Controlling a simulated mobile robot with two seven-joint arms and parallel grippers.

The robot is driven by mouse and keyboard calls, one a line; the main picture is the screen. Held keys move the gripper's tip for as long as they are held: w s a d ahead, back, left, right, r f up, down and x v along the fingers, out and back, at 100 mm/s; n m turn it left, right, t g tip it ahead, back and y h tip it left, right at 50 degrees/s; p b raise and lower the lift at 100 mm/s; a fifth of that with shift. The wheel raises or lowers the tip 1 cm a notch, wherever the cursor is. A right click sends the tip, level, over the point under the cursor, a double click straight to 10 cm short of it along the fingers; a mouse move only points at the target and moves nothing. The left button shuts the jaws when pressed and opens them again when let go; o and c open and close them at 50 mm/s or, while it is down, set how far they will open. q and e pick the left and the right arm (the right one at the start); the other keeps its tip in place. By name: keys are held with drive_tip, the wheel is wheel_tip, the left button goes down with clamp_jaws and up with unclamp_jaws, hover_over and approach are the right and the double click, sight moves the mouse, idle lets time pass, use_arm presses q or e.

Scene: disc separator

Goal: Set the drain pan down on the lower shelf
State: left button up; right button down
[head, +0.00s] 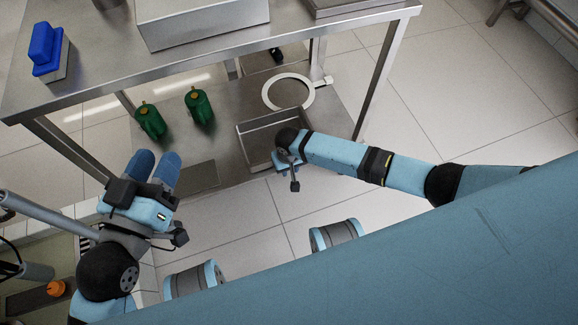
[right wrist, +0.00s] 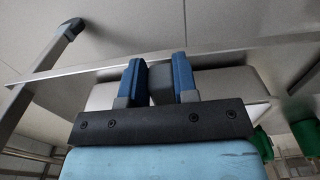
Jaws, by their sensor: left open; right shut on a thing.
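The drain pan (head: 262,128) is a grey metal rectangular tray, seen in the head view at the front right of the lower shelf (head: 222,150). My right gripper (head: 283,155) is at its near right side, shut on it; the arm hides part of that side. In the right wrist view the two blue fingers (right wrist: 159,78) stand with a grey part of the pan (right wrist: 215,88) between and beside them. I cannot tell whether the pan's bottom touches the shelf. My left gripper (head: 158,160) is open and empty, left of the shelf's front edge.
Two green containers (head: 199,106) stand on the shelf's left part. A white ring (head: 272,88) lies behind the pan. The upper tabletop (head: 105,75) overhangs the shelf and carries a blue-topped block (head: 45,50) and a metal box. A table leg (head: 380,80) stands at the right.

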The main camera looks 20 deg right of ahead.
drive_tip(key=shift+f, duration=0.25)
drive_tip(key=c, duration=0.8)
unclamp_jaws()
wheel_tip(320, 180, up, 9)
drive_tip(key=p, duration=0.5)
drive_tip(key=shift+r, duration=0.15)
use_arm(q)
drive_tip(key=shift+n+t+y, duration=0.4)
drive_tip(key=shift+t+y, duration=0.3)
drive_tip(key=shift+t, duration=0.1)
drive_tip(key=shift+a+r+p, duration=0.25)
drive_tip(key=shift+r, duration=0.5)
drive_tip(key=shift+a+r+p, duration=0.2)
drive_tip(key=shift+r+p, duration=0.1)
drive_tip(key=shift+r, duration=0.4)
drive_tip(key=shift+a+r+p, duration=0.25)
drive_tip(key=shift+r, duration=0.5)
use_arm(e)
drive_tip(key=shift+r, duration=2.3)
